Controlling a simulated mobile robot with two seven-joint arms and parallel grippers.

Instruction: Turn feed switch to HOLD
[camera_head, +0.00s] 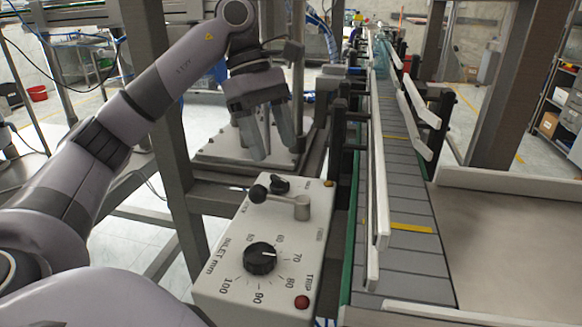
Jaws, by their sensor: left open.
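A pale control box (213,279) stands at the lower middle. On its top are a lever with a black ball end (258,193) and a pale hub (302,207), and a small black knob (280,184) behind the lever. I cannot tell for sure which of these is the feed switch; the small lettering beside them is too small to read. The lever's ball end points left. My left gripper (269,147) is open and empty, fingers pointing down, beyond and above the box's far edge, apart from the controls. My right gripper is not in view.
A black dial (260,258) marked INLET mm and a red button (302,302) marked TRIP are on the same box. A conveyor (400,200) with pale guide rails runs along the right of the box. Grey frame posts stand behind and left of it.

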